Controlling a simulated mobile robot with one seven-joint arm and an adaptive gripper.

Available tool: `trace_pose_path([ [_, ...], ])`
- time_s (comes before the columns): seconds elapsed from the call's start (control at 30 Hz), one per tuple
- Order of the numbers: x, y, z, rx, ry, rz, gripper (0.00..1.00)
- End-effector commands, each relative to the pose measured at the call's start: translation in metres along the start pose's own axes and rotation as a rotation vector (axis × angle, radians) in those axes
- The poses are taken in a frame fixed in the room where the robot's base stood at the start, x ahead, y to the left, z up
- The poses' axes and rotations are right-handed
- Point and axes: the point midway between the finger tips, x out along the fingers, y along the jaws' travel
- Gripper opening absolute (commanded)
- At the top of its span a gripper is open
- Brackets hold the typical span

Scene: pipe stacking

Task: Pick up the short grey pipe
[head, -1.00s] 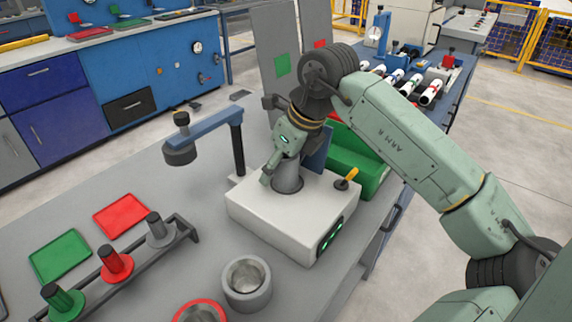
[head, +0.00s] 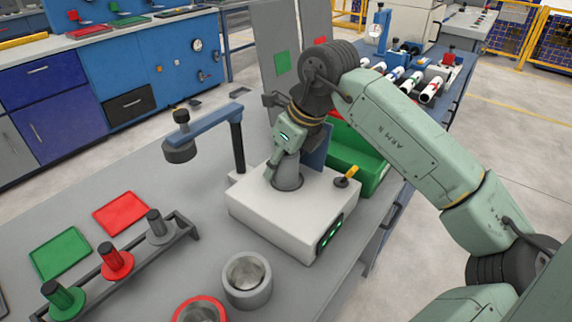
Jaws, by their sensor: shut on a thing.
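A short grey pipe (head: 290,182) stands upright on top of the white box-shaped machine (head: 268,222). My gripper (head: 281,172) reaches down over it from above and is shut on it. One finger lies against the pipe's left side. The other finger and the pipe's upper end are mostly hidden by the gripper. The pipe's lower part is at the machine's top; I cannot tell whether it is clear of it.
A hollow grey cylinder (head: 246,287) and a red-rimmed one (head: 199,312) stand in front. A rack (head: 187,229) holds green, red and grey pieces at left. A blue-armed post (head: 238,147) stands close left. A green bin (head: 371,177) and yellow-handled lever (head: 347,176) are at right.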

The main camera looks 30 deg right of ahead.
Motion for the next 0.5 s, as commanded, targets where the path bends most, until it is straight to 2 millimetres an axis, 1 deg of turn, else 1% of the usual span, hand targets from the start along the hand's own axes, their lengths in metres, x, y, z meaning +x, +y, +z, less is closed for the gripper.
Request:
trace_pose_path([
  [0.27,-0.001,0.000,0.001,0.000,0.000,-0.001,0.05],
  [0.37,-0.005,-0.001,0.002,0.000,0.001,-0.002,0.05],
  [0.5,-0.018,0.000,0.008,-0.001,-0.001,-0.003,0.05],
])
